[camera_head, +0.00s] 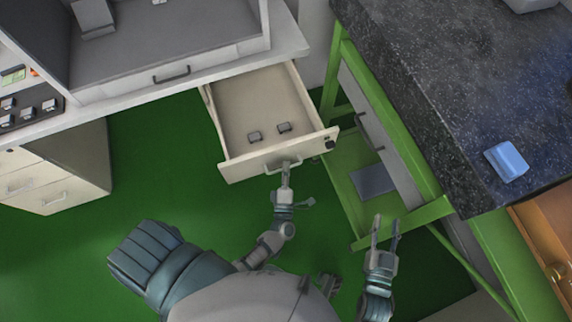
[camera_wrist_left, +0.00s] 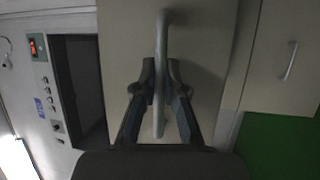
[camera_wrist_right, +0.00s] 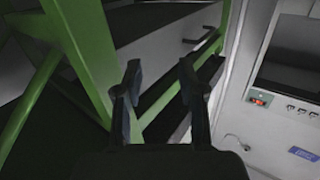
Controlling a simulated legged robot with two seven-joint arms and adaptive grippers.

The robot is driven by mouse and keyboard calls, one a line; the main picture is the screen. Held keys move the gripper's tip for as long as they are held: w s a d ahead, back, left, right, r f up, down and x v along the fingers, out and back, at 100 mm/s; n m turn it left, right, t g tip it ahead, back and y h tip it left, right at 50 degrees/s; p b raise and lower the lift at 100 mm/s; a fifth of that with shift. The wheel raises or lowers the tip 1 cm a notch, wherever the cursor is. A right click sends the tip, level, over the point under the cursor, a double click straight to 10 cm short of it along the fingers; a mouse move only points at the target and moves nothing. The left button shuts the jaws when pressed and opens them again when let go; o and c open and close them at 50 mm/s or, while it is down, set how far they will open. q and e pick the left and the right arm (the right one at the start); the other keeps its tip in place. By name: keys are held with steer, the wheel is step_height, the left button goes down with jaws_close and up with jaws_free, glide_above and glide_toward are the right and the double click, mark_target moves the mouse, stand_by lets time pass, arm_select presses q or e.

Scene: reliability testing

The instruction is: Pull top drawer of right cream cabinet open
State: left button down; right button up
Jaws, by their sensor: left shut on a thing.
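The cream top drawer (camera_head: 262,110) of the right cabinet stands pulled out under the white bench in the head view. Two small dark blocks (camera_head: 284,127) lie inside it. My left gripper (camera_head: 286,168) is at the drawer's front and shut on its bar handle (camera_head: 272,167). In the left wrist view the fingers (camera_wrist_left: 160,85) close on both sides of the handle (camera_wrist_left: 161,50). My right gripper (camera_head: 386,228) is open and empty, beside the green bench frame. Its two parted fingers also show in the right wrist view (camera_wrist_right: 160,80). The cabinet body below the drawer is mostly hidden.
Another cream drawer cabinet (camera_head: 56,182) stands at the left. A green-framed bench (camera_head: 432,208) with a dark speckled top (camera_head: 440,80) is close on the right, holding a blue object (camera_head: 507,161). Green floor (camera_head: 160,160) is clear between the cabinets.

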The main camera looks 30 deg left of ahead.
arm_select(q)
steer(key=shift+s+a+f, duration=0.2)
steer(key=shift+a+f, duration=0.05)
steer(key=shift+a, duration=0.05)
steer(key=c, duration=1.3)
jaws_free()
steer(key=shift+o, duration=0.4)
steer(key=shift+r, duration=0.1)
arm_select(e)
steer(key=shift+a, duration=0.4)
steer(key=shift+r, duration=0.1)
arm_select(q)
steer(key=v, duration=0.7)
arm_select(e)
steer(key=shift+d, duration=0.15)
arm_select(q)
steer(key=shift+s+d, duration=0.1)
